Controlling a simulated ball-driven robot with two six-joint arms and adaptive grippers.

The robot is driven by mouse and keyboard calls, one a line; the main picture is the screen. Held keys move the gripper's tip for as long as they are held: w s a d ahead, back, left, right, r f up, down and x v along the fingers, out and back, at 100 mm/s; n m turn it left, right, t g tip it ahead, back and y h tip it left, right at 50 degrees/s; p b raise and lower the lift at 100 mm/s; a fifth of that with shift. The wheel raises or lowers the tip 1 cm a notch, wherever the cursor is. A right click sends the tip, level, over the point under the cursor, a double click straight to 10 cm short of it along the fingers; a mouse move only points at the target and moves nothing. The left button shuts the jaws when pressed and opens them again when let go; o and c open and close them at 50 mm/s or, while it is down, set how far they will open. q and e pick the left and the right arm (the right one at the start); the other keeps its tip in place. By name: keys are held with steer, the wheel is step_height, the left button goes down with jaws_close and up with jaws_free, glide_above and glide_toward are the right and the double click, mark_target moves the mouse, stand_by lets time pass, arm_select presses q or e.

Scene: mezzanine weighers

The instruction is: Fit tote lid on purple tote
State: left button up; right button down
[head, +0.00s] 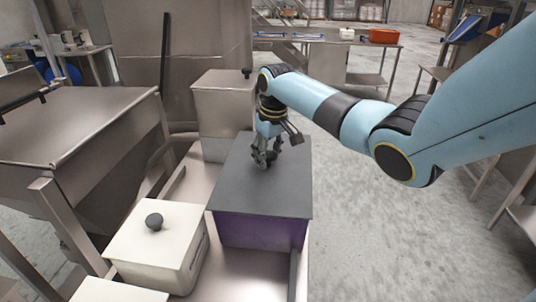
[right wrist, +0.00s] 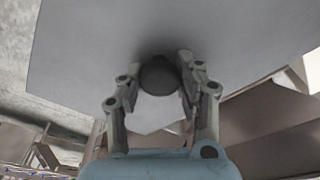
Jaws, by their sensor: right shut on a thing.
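The purple tote (head: 258,230) stands on a steel surface in the middle of the head view. The dark grey tote lid (head: 265,190) lies over its top and looks roughly level; whether it is fully seated cannot be told. My right gripper (head: 267,162) is above the lid's middle. In the right wrist view, its two fingers (right wrist: 158,85) are closed around the lid's round dark knob (right wrist: 158,76), and the flat lid (right wrist: 240,35) fills much of the picture. In the head view the knob is hidden by the fingers. My left gripper is not in view.
A white tote with a lidded top (head: 155,248) and black knob stands left of the purple tote. A steel box (head: 222,100) with a knob stands behind. A steel hopper (head: 75,125) is at left. A far table holds an orange bin (head: 384,36). The floor at right is clear.

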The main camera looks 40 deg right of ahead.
mark_target(272, 157)
steer(key=c, duration=0.9)
jaws_free()
steer(key=shift+f, duration=0.1)
steer(key=r, duration=0.4)
steer(key=s+r, duration=0.1)
steer(key=r, duration=0.7)
steer(key=shift+s+a, duration=0.1)
steer(key=shift+s, duration=0.25)
